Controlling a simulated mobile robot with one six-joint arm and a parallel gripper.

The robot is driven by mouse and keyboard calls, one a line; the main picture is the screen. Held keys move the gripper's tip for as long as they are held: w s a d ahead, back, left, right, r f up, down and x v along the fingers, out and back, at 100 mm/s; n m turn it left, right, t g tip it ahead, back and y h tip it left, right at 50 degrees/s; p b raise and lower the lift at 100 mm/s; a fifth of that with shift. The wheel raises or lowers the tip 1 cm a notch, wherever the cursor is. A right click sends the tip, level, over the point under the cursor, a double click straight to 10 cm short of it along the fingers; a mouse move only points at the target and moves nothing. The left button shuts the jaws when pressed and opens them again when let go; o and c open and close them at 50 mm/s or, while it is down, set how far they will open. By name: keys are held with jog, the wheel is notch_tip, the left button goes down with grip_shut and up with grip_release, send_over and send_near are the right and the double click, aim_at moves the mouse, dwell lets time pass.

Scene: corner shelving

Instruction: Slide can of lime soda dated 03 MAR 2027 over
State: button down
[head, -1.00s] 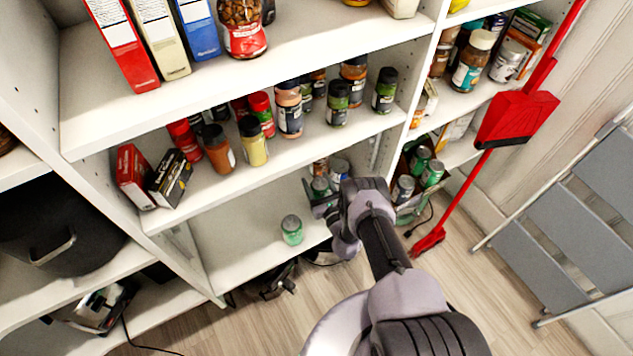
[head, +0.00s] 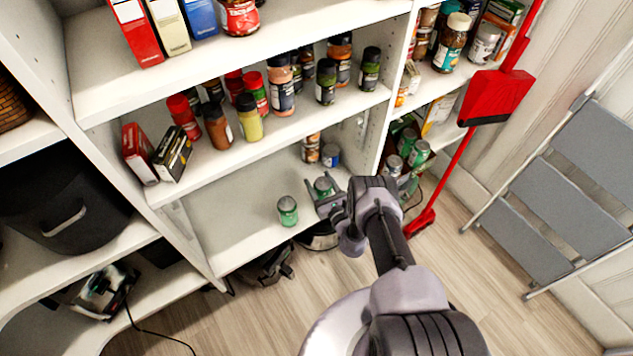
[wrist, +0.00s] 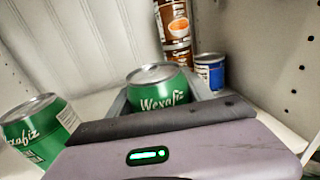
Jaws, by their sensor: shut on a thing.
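Two green soda cans stand on the lower shelf (head: 225,230). One green can (head: 323,187) is between the fingers of my gripper (head: 325,190), which is shut on it. In the wrist view this held can (wrist: 158,88) is upright, its lower part hidden behind my gripper, with "Wexafiz" on its side. The other green can (head: 287,211) stands free to the left, near the shelf's front edge. It also shows in the wrist view (wrist: 40,130), cut by the left edge. I cannot read a date on either can.
Stacked brown tins (wrist: 174,28) and a blue tin (head: 330,155) stand behind the held can. Jars and spice bottles (head: 282,88) line the shelf above, limiting headroom. A shelf upright (head: 372,135) is to the right. The left part of the lower shelf is clear.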

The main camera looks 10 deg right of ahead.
jog(key=shift+s, duration=0.1)
jog(key=shift+c, duration=1.8)
grip_release()
jog(key=p+v, duration=0.3)
jog(key=v, duration=1.4)
jog(key=shift+s+p, duration=0.2)
jog(key=shift+p, duration=0.15)
